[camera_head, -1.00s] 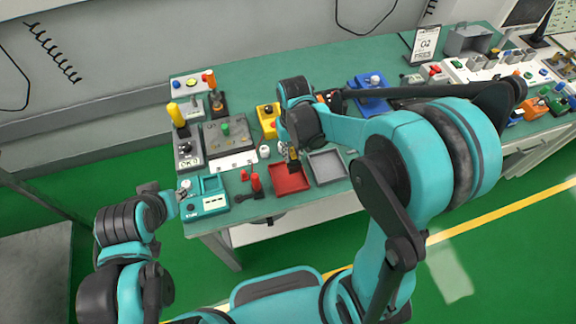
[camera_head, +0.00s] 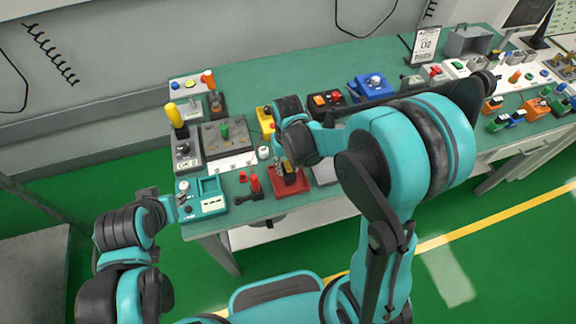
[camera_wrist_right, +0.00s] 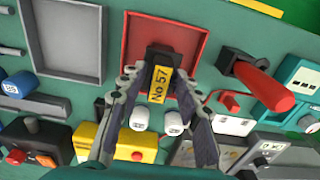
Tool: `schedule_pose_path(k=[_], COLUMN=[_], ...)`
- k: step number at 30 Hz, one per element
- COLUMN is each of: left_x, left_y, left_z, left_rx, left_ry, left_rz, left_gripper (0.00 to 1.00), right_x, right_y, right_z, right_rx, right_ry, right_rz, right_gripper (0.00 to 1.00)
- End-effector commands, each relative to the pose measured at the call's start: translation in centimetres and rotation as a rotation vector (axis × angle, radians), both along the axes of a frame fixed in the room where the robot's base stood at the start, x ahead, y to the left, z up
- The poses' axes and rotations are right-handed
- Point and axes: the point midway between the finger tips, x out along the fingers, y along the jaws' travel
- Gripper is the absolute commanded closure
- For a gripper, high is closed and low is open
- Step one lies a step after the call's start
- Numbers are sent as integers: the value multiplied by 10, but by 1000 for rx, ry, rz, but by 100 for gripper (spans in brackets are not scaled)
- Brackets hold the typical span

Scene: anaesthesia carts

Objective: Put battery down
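The battery (camera_wrist_right: 160,84) is a dark block with a yellow "No 57" label. In the right wrist view it is between the fingertips of my right gripper (camera_wrist_right: 161,76), which appears shut on it. It stands over the red tray (camera_wrist_right: 132,52); whether its hidden underside touches the tray floor I cannot tell. In the head view my right gripper (camera_head: 288,168) reaches down to the red tray (camera_head: 293,191), with the battery partly hidden. My left gripper (camera_head: 176,205) is beside the teal device at the left table corner; its fingers are too small to read.
A grey tray (camera_wrist_right: 62,40) lies beside the red one. The teal device (camera_head: 204,198), a red-handled tool (camera_head: 255,184), a yellow box (camera_head: 266,117) and a grey control panel (camera_head: 228,141) stand close around. The table's front edge is just beyond the trays.

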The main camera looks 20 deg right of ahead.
Motion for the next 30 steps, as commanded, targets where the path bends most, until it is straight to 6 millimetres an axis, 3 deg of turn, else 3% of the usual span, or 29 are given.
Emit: schedule_pose_path(k=[13,24,30], left_x=[0,0,0], left_y=[0,0,0], left_z=[6,30,37], left_rx=[0,0,0], left_ry=[0,0,0], left_rz=[0,0,0], left_gripper=[70,70,70], right_x=[0,0,0], right_y=[0,0,0], right_z=[8,86,115], right_rx=[0,0,0], right_ry=[0,0,0], right_rz=[0,0,0], right_gripper=[61,61,61])
